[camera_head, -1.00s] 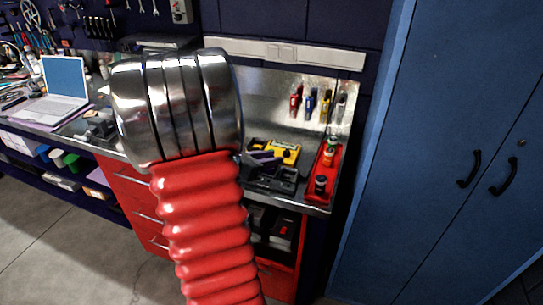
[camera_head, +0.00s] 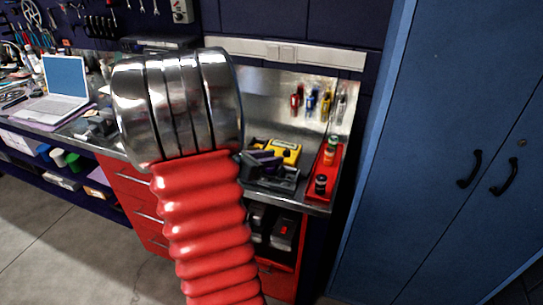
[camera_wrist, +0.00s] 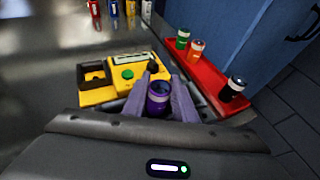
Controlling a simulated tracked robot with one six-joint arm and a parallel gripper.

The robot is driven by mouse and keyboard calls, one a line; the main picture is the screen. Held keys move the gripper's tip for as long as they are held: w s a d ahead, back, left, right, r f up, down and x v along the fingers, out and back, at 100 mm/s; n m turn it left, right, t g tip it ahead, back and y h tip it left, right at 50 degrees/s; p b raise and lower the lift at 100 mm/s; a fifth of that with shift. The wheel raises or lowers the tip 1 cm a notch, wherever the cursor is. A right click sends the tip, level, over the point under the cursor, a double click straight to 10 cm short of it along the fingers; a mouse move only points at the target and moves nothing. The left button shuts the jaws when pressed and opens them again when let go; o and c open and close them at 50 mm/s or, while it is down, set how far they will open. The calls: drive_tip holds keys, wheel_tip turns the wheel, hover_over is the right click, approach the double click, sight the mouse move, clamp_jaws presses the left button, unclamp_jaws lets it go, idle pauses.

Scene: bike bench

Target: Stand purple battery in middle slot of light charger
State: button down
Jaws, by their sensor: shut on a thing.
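The purple battery (camera_wrist: 158,97) is upright between the two grey-purple fingers of my gripper (camera_wrist: 158,102), which is shut on it. Its dark top faces the wrist camera; its lower end is hidden. The dark charger (camera_head: 272,177) is on the metal bench, below and around my gripper (camera_head: 264,160) in the head view. In the wrist view only parts of the charger (camera_wrist: 205,110) show beside the fingers. Its middle slot is hidden, so I cannot tell whether the battery's lower end is in it.
A yellow device (camera_wrist: 128,68) with a green button stands just behind the charger. Several coloured tools hang on the back wall. A blue cabinet (camera_head: 440,150) stands right of the bench.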

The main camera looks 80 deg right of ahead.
drive_tip(key=shift+f, duration=0.5)
drive_tip(key=c, duration=1.7)
unclamp_jaws()
drive_tip(key=shift+v, duration=5.5)
drive_tip(key=shift+f, duration=0.1)
drive_tip(key=shift+w, duration=0.1)
